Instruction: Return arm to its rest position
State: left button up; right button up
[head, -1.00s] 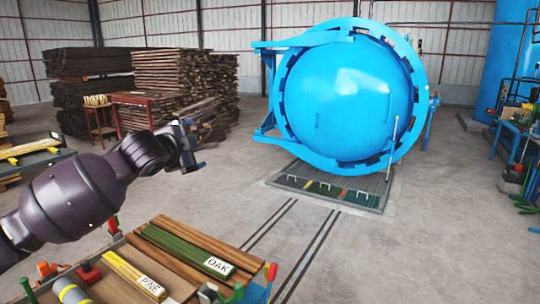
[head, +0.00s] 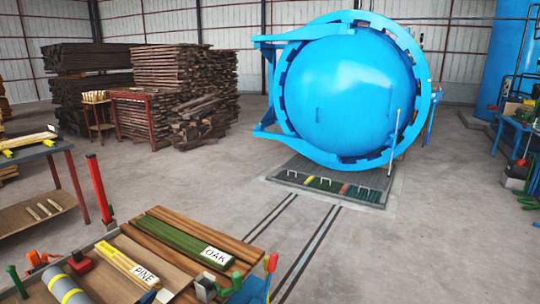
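Neither of my arms nor grippers shows in the head view now. The big blue autoclave (head: 345,95) stands at the back centre with its round door closed. In the front left is a cart or bench top (head: 180,283) with wood strips on it. A green bundle (head: 175,232) lies beside a white OAK label (head: 216,254). Yellow strips (head: 122,260) lie beside a white PINE label (head: 146,275).
Two floor rails (head: 312,245) run to a grate (head: 335,182) before the autoclave. A red post (head: 98,188) rises behind the cart. A table (head: 35,150) is at left. Stacked timber (head: 172,85) stands at the back left. The central floor is clear.

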pick_arm(q)
jog(key=s+a+f+n+g+y+b, duration=0.1)
jog(key=s+a+f+n+g, duration=0.1)
jog(key=s+f, duration=0.8)
jog(key=s+a+f+n+g+y+b, duration=0.2)
jog(key=s+a+f+g, duration=0.1)
jog(key=s+f, duration=0.8)
jog(key=shift+s+a+n+y, duration=0.3)
pick_arm(e)
jog(key=shift+g, duration=0.3)
jog(key=f, duration=0.4)
jog(key=shift+s+f, duration=0.35)
